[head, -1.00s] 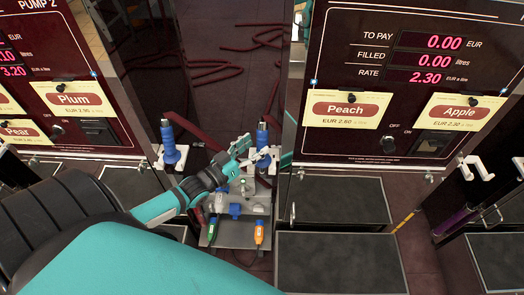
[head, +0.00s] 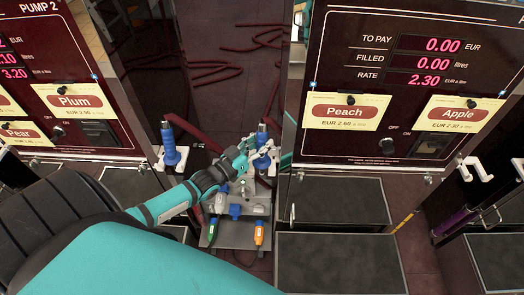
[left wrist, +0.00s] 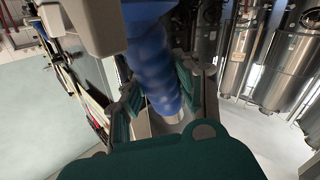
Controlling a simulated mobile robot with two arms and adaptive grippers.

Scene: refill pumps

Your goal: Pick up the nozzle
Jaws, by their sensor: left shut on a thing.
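A blue nozzle (head: 262,136) stands upright at the right of the small gap between the two pumps. My left gripper (head: 262,153) reaches it from the left and is shut on its blue body. In the left wrist view the ribbed blue nozzle (left wrist: 150,62) runs between the green-padded fingers of my left gripper (left wrist: 160,100). A second blue nozzle (head: 171,148) stands upright at the left, apart from the gripper. My right gripper is not in view.
A grey stand (head: 235,234) below my left wrist carries a green-tipped item (head: 213,231) and an orange one (head: 259,232). The right pump (head: 410,90) rises close beside the held nozzle. Red hoses (head: 215,72) lie on the floor behind.

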